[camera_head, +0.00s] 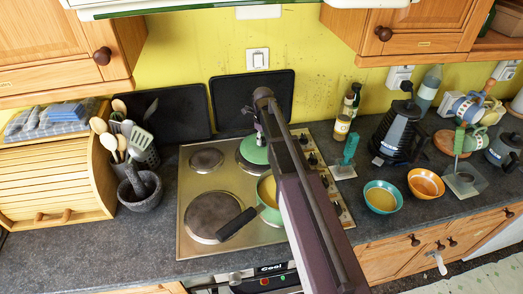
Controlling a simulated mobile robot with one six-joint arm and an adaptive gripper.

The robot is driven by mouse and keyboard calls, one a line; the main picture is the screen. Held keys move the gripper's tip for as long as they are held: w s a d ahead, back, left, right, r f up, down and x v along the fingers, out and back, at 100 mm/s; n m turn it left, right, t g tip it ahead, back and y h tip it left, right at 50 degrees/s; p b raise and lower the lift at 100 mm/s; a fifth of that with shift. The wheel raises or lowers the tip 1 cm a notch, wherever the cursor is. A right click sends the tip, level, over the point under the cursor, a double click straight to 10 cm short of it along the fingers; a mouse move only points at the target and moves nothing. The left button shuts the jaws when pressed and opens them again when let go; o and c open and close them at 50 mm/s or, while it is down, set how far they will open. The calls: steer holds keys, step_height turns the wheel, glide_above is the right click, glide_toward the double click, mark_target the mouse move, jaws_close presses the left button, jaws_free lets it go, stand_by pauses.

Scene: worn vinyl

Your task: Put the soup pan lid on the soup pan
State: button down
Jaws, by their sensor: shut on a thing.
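The soup pan (268,214) is green outside with a yellowish inside. It stands on the right part of the hob, and its black handle (237,224) points to the lower left. My arm hides its right side. The green soup pan lid (252,153) is above the back right burner area, behind the pan and apart from its rim. My gripper (260,137) is small in view at the lid's top and is shut on the lid. The fingertips are hard to make out, and I cannot tell how high the lid is.
The steel hob (190,240) has bare plates at left. Dark trays (222,112) lean on the yellow wall behind it. A mortar (140,190) and utensils stand left. Two bowls (381,197) (426,184) and a black kettle (400,132) stand right. Cabinets hang above.

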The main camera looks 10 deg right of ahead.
steer(key=shift+r+p, duration=1)
steer(key=shift+r, duration=0.1)
steer(key=shift+r, duration=0.15)
